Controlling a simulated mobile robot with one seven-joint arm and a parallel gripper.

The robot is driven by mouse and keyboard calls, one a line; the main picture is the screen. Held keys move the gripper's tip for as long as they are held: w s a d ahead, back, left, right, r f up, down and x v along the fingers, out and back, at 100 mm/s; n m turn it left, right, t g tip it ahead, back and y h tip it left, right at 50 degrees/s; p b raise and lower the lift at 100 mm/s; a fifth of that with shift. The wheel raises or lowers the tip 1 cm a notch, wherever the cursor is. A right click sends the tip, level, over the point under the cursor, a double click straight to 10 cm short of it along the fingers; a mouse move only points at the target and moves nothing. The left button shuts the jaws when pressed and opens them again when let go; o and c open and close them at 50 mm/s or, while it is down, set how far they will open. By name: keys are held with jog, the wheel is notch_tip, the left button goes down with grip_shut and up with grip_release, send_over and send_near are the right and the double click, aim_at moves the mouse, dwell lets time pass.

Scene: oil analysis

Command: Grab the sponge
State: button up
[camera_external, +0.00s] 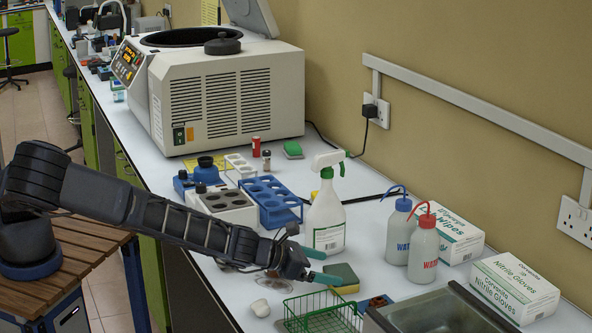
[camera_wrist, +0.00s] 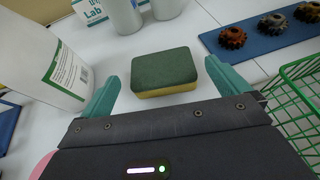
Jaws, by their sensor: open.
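The sponge (camera_wrist: 165,75) is green on top and yellow below, and lies flat on the white bench. In the external view the sponge (camera_external: 341,277) sits just beyond my fingers, between the spray bottle and the green wire basket. My gripper (camera_wrist: 160,90) is open, with its teal fingertips spread to either side of the sponge's near edge in the wrist view. In the external view my gripper (camera_external: 322,265) reaches in low over the bench from the left. I cannot tell whether either finger touches the sponge.
A white spray bottle (camera_external: 326,215) stands close on one side; a green wire basket (camera_external: 322,314) stands on the other. Dark and brown gears (camera_wrist: 272,23) lie on a blue mat (camera_wrist: 250,46).

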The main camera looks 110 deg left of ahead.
aim_at(341, 273)
jog(key=shift+f, duration=0.45)
jog(key=shift+f+x, duration=0.15)
jog(key=shift+x, duration=1.15)
jog(key=shift+f+x, duration=0.15)
jog(key=shift+x, duration=1.2)
jog(key=shift+s, duration=0.1)
jog(key=c, duration=0.8)
jog(key=shift+o, duration=0.2)
jog(key=shift+r, duration=0.1)
